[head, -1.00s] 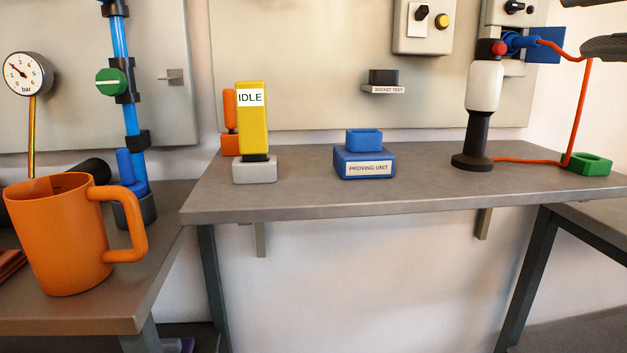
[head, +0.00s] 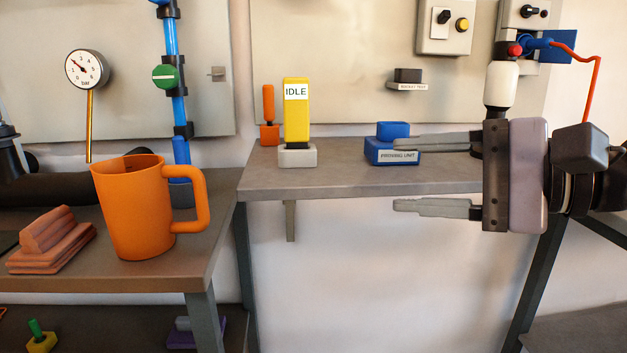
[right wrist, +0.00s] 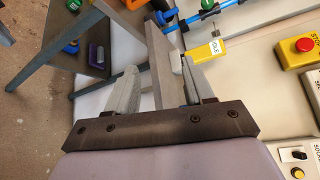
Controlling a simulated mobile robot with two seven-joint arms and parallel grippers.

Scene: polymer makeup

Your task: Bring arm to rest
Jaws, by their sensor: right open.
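My right gripper (head: 397,174) reaches in from the right in the head view, its two grey fingers pointing left, one above the other. It is open, and I see nothing held. Its upper finger overlaps the blue proving unit (head: 384,154) in the picture. The fingers show against the front edge of the grey bench (head: 340,184). In the right wrist view the open fingers (right wrist: 160,63) have the bench edge showing between them; I cannot tell how far apart they are from it. My left gripper is not in view.
A yellow IDLE tester (head: 297,118) stands in a grey base on the bench. A white-and-black tool (head: 499,84) with a red cable stands behind my right gripper. An orange mug (head: 130,220) and a reddish-brown block (head: 48,243) sit on the left table. The bench front is clear.

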